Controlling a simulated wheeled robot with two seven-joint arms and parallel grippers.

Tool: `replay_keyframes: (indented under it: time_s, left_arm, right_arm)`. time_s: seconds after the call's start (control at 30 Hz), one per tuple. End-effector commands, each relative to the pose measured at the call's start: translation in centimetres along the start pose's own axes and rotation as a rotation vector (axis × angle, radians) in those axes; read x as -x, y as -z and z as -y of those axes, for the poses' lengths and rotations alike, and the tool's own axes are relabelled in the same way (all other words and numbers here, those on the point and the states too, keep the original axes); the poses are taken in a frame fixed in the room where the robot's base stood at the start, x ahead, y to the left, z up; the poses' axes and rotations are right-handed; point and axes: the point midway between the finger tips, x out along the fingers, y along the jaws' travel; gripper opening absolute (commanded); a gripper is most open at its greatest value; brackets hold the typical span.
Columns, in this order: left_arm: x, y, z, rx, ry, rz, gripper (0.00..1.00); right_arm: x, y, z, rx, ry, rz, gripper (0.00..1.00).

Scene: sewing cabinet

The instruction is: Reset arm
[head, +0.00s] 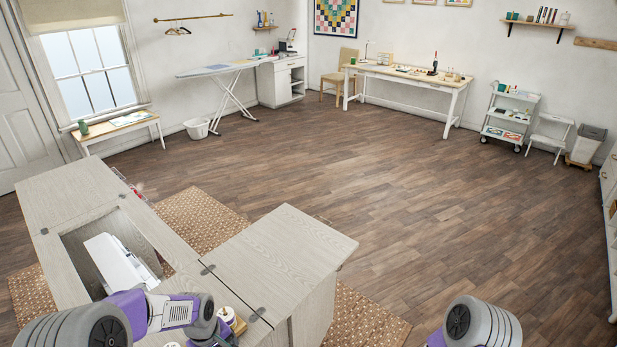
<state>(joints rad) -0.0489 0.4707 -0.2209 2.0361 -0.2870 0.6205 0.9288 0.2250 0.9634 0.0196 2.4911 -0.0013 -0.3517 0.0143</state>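My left arm (150,310) reaches in from the bottom left over the sewing cabinet (270,250). Its wrist end (205,318) is low over the cabinet's near part, beside a white spool-like item (227,314) on a small wooden piece. The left fingers are hidden or cut off at the bottom edge, so I cannot tell whether they are open or hold anything. Of my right arm (475,325), only a grey and purple link shows at the bottom right. The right gripper is out of view.
A white sewing machine (115,262) sits in the cabinet's recess. The cabinet stands on a brown patterned rug (200,215). The wood floor (400,190) is clear to the long table (405,78), white cart (508,115) and ironing board (215,69).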

Motion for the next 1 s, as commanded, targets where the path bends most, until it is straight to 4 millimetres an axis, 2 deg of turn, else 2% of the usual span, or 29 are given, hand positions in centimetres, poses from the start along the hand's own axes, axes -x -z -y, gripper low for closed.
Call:
replay_keyframes:
  time_s: [0.03,0.17,0.27,0.4,0.5,0.6,0.7,1.0]
  left_arm:
    - [-1.6,-0.9,0.0,-0.038,-0.007,0.020,0.85]
    - [-5.4,-3.4,-0.1,-0.147,-0.048,0.059,0.85]
    - [-8.7,-6.0,0.1,-0.240,-0.089,0.091,0.85]
    - [-13.6,-11.1,1.2,-0.390,-0.163,0.131,0.85]
    - [-16.0,-14.5,2.2,-0.482,-0.210,0.137,0.85]
    - [-17.2,-16.8,3.1,-0.548,-0.239,0.130,0.85]
    - [-17.7,-18.1,3.6,-0.588,-0.254,0.121,0.85]
    - [-17.9,-18.4,3.7,-0.608,-0.261,0.111,0.85]
  right_arm:
    - [-0.1,0.1,0.0,0.000,0.000,-0.002,0.85]
    - [-0.1,0.0,0.0,0.001,0.000,-0.001,0.85]
    - [0.0,0.0,0.0,0.001,0.000,0.001,0.85]
    - [0.0,0.0,0.0,0.000,0.000,0.001,0.85]
    - [0.0,0.0,0.0,0.000,0.000,0.000,0.85]
    - [0.0,0.0,0.0,0.000,0.000,0.000,0.85]
    - [0.0,0.0,0.0,0.000,0.000,0.000,0.85]
    - [0.0,0.0,0.0,0.000,0.000,0.000,0.85]
